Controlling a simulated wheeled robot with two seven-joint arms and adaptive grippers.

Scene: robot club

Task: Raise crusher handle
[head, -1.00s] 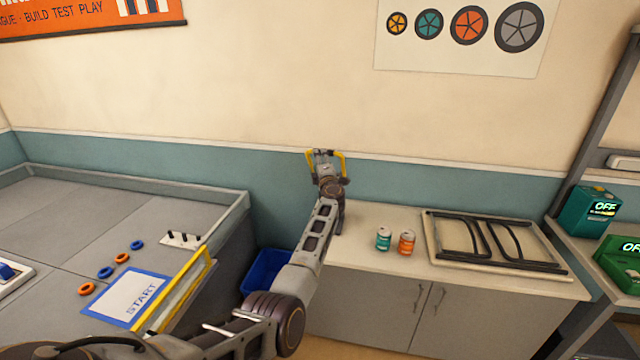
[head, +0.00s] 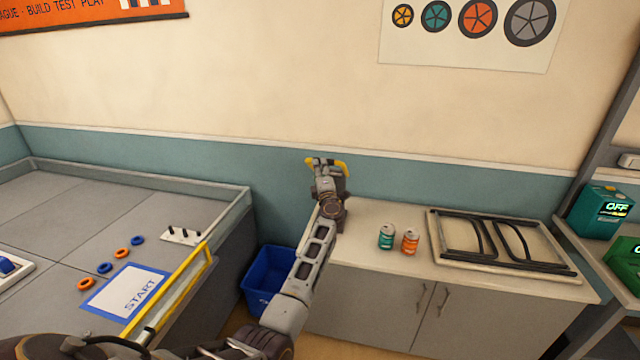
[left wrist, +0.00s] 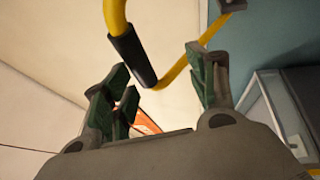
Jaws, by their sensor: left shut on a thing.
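The yellow crusher handle (head: 342,167) shows at the far end of my left arm, against the wall above the cabinet's left end. In the left wrist view the yellow bar (left wrist: 117,17) is bent and carries a black grip (left wrist: 132,60). My left gripper (head: 325,167) is shut on the handle; its green-padded fingers show in the left wrist view (left wrist: 162,85) on either side of the bar. The exact contact is hard to see. The crusher's body is mostly hidden behind my arm. My right gripper is not in view.
A teal can (head: 387,237) and an orange can (head: 410,240) stand on the cabinet top (head: 365,215). A black-barred frame (head: 500,245) lies right of them. A blue bin (head: 262,290) is on the floor. A grey field table (head: 60,215) with rings is at left.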

